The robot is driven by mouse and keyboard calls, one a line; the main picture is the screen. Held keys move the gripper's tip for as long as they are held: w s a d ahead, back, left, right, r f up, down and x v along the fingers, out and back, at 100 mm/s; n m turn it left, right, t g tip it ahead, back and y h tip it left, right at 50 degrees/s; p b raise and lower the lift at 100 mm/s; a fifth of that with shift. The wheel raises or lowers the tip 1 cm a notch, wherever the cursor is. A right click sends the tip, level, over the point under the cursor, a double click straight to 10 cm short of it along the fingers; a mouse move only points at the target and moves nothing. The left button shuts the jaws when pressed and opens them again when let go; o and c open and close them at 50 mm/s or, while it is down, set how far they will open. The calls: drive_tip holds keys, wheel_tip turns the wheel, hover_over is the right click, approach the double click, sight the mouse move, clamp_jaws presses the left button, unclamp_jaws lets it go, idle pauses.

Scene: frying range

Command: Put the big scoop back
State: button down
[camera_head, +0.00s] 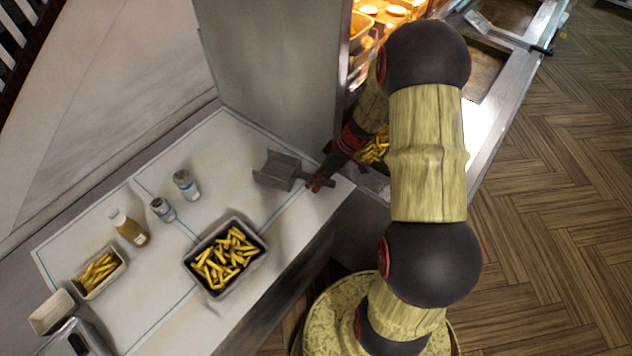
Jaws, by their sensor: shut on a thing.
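The big scoop (276,169) is a grey metal scoop with a square, open pan. It is over the far right part of the white counter, close to the grey upright panel. Its handle points right into my gripper (318,182), which is shut on it. My gripper is dark with red parts and sits near the counter's right corner. I cannot tell whether the scoop touches the counter or is held just above it. My arm hides part of the area to the right of the gripper.
A dark tray of fries (187,262) stands on the white counter (165,310). A smaller fries box (122,262), a sauce bottle (130,229) and two shakers (186,184) stand left of it. The grey panel (270,70) rises behind the scoop. More fries (375,149) lie beyond my gripper.

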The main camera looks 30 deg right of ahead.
drive_tip(key=shift+f, duration=0.1)
idle(0.3)
drive_tip(key=c, duration=1.6)
unclamp_jaws()
drive_tip(key=v, duration=1.2)
